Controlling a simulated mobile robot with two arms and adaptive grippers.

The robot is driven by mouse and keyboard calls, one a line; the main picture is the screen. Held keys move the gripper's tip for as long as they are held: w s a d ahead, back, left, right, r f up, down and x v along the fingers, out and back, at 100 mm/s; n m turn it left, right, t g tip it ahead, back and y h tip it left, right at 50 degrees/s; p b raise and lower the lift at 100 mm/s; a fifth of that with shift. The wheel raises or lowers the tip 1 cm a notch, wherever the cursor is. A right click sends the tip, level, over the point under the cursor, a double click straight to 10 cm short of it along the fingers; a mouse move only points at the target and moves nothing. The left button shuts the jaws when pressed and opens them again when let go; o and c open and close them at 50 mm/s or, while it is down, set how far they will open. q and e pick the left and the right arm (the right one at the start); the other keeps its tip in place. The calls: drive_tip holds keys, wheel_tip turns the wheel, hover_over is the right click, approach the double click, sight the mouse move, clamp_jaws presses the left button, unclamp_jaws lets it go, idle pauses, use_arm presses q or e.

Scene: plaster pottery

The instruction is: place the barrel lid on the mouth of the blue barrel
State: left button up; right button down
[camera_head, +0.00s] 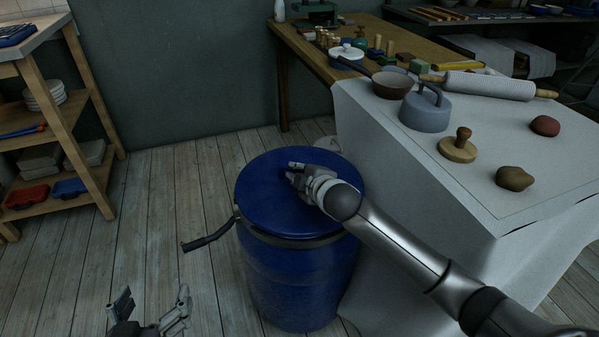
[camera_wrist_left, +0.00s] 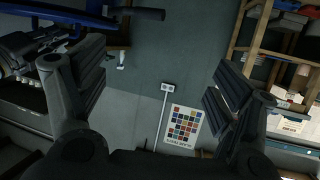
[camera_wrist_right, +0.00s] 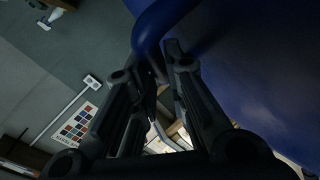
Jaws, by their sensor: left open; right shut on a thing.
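The blue barrel (camera_head: 300,285) stands on the floor beside the white-draped table. The round blue barrel lid (camera_head: 265,195) lies over its mouth and hides the opening. I cannot tell whether the lid rests fully on the rim or sits slightly above it. My right gripper (camera_head: 294,172) is at the lid's top, towards its far side. In the right wrist view its fingers are shut on a curved blue bar (camera_wrist_right: 148,38), seemingly the lid's handle. My left gripper (camera_head: 153,303) is open and empty, low at the left front, apart from the barrel.
A dark clamp lever (camera_head: 208,240) sticks out left from the barrel's band. A wooden shelf (camera_head: 85,130) stands at left. Floor between is clear.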

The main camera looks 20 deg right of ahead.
use_arm(q)
drive_tip(key=shift+w+d+r+t, duration=0.1)
drive_tip(key=shift+w+r+t, duration=0.15)
drive_tip(key=shift+r, duration=0.2)
use_arm(e)
drive_tip(key=shift+f, duration=0.3)
